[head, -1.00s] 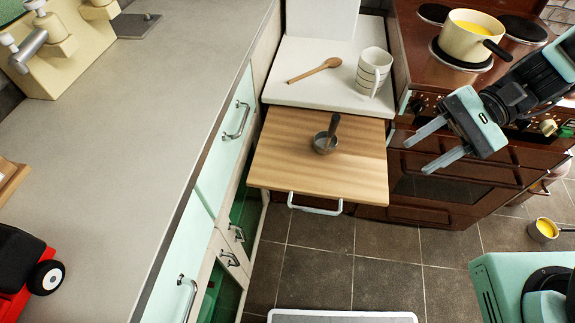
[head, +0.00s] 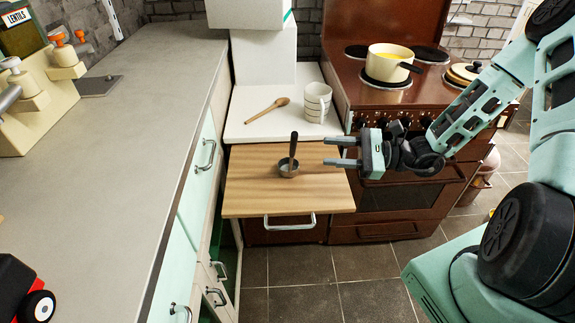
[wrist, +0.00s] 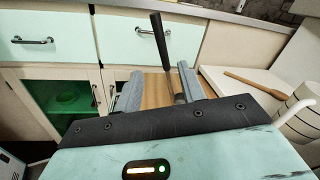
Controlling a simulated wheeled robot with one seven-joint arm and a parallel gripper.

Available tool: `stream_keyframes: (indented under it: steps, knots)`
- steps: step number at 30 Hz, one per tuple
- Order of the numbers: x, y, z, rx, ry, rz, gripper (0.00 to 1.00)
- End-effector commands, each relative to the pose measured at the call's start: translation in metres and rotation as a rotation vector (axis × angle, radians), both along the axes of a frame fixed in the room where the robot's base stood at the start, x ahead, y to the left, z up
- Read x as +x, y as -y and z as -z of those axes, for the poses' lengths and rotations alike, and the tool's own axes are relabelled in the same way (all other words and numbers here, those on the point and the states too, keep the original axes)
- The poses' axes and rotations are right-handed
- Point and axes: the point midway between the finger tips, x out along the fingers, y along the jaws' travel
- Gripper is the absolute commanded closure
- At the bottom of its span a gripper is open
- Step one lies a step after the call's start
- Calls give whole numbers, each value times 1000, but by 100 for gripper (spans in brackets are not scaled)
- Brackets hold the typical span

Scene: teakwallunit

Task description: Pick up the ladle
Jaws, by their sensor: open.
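The ladle (head: 289,168) stands on the pull-out wooden board (head: 245,195), with its small metal bowl down and its dark handle pointing up. My gripper (head: 325,152) is open and empty, to the right of the ladle, with its fingers pointing left toward it. A gap shows between the fingertips and the handle in the head view. In the wrist view the ladle's dark handle (wrist: 160,42) rises between the two open fingers (wrist: 160,85), nearer the right one. Its bowl is mostly hidden there by the right finger and gripper body.
A wooden spoon (head: 267,110) and a striped mug (head: 317,102) are on the white counter behind the board. The brown stove (head: 400,190) carries a cream pot (head: 389,65) at the right. A long grey worktop (head: 120,150) runs along the left.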

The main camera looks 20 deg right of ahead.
Motion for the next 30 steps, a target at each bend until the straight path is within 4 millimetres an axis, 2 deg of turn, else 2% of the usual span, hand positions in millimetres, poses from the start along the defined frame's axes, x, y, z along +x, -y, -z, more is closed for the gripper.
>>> stream_keyframes:
  steps: [1,6,14,21,30]
  knots:
    - [4,-11,-1,3,0,-5,60]
    - [16,-35,-1,2,0,-5,60]
    - [26,-51,-1,-1,0,-3,60]
    - [44,-80,-2,-1,1,-4,60]
    - [48,-88,-1,-1,0,-2,60]
